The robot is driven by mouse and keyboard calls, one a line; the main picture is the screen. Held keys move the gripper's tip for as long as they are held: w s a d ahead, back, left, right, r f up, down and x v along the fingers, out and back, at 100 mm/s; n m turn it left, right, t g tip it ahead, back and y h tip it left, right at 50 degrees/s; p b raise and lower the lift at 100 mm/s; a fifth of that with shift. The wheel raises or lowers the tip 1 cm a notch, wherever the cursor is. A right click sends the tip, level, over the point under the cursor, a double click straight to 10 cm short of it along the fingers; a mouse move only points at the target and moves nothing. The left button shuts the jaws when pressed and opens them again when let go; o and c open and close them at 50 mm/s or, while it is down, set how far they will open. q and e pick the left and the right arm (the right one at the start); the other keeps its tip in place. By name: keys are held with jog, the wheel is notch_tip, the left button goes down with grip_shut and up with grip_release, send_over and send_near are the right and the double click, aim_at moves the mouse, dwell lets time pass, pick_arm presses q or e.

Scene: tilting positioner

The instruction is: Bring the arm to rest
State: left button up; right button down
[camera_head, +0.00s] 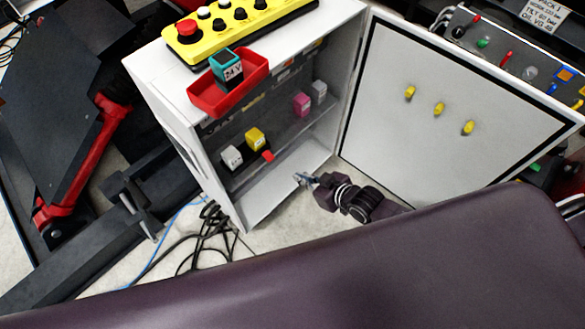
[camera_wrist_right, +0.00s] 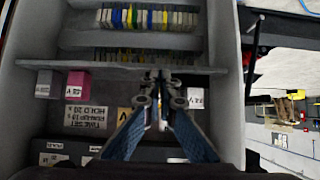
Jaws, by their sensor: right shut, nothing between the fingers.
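My right gripper (camera_head: 304,180) is in front of the lower part of the open white cabinet (camera_head: 236,210), between its interior and the open door (camera_head: 400,135). Its fingers are together and hold nothing. In the right wrist view the gripper (camera_wrist_right: 157,84) points into the cabinet, over the labelled modules. My right arm (camera_head: 350,197) comes from behind the large dark purple surface at the bottom of the head view. My left gripper is in neither view.
A red tray (camera_head: 205,100) with a teal 24 V module (camera_head: 227,68) sits at the cabinet's top edge, by a yellow button box (camera_head: 275,22). Inside are yellow (camera_head: 254,138), white (camera_head: 231,158) and pink (camera_head: 302,104) modules. Black cables (camera_head: 208,228) lie at left.

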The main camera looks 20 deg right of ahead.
jog(key=shift+s+d, duration=0.1)
jog(key=shift+s, duration=0.05)
jog(key=shift+f, duration=0.1)
dwell(0.4)
jog(key=s+d+f+m+g+h, duration=0.1)
jog(key=s+d+f, duration=0.25)
jog(key=f, duration=0.25)
jog(key=s+d+f+g+h, duration=0.1)
jog(key=s+d+f+h, duration=0.1)
jog(key=s+f, duration=0.3)
jog(key=s+d+f+m+g+h, duration=0.1)
jog(key=s+d+f, duration=0.2)
jog(key=f, duration=0.4)
jog(key=s+f+g, duration=0.2)
jog(key=s+f, duration=0.3)
jog(key=s, duration=0.8)
jog(key=s+f+m+g+h, duration=0.1)
jog(key=s+f+g, duration=0.2)
jog(key=s, duration=1.1)
notch_tip(320, 180, down, 3)
jog(key=shift+r+m, duration=0.1)
jog(key=shift+m, duration=0.2)
